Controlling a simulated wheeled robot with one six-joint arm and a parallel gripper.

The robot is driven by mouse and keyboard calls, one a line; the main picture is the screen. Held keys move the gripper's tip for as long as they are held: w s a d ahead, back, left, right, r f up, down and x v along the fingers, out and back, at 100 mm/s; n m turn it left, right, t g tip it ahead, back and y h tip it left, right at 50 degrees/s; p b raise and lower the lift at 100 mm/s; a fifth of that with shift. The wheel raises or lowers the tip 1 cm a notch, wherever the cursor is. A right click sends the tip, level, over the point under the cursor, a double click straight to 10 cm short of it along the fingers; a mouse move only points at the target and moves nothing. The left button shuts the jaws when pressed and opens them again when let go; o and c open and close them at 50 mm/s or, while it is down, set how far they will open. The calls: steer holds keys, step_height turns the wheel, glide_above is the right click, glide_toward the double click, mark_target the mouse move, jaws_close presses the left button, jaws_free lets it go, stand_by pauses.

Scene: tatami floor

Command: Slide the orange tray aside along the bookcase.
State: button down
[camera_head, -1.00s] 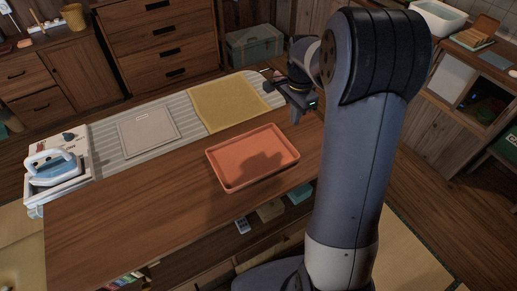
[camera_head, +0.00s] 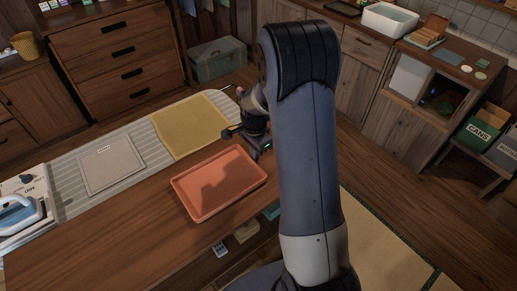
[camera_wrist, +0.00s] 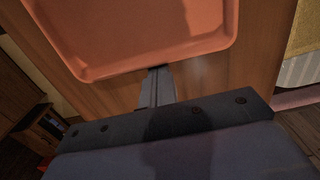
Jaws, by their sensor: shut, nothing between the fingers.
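The orange tray (camera_head: 219,183) lies flat and empty on the wooden top of the low bookcase (camera_head: 130,235), near its right end. A shadow of my arm falls across it. My gripper (camera_head: 257,152) is at the tray's upper right side, low near the bookcase top. In the wrist view, the shut fingers (camera_wrist: 157,85) point at the near rim of the tray (camera_wrist: 150,30), with their tips very close to it. I cannot tell whether they touch the rim. Nothing is between the fingers.
A yellow cloth (camera_head: 193,125) and a grey board (camera_head: 111,164) lie on a striped mat behind the tray. A blue iron (camera_head: 18,213) stands at the far left. The wooden top left of the tray is clear. Small items sit on the shelf below.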

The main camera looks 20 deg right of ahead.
mark_target(188, 200)
steer(key=s+a+b, duration=0.1)
steer(key=s+a, duration=0.2)
steer(key=a, duration=0.6)
steer(key=s+a+b, duration=0.1)
steer(key=s+a, duration=0.2)
steer(key=a, duration=0.6)
steer(key=s+a+b, duration=0.1)
steer(key=s+a, duration=0.2)
steer(key=a, duration=0.6)
steer(key=shift+s+a, duration=0.15)
steer(key=shift+a, duration=0.1)
steer(key=shift+w+d, duration=0.25)
steer(key=shift+d, duration=0.25)
steer(key=d, duration=0.1)
steer(key=w+d, duration=0.1)
steer(key=d, duration=0.1)
steer(key=shift+b, duration=0.3)
step_height(188, 200, up, 10)
steer(key=shift+s+f, duration=0.1)
steer(key=shift+f, duration=0.05)
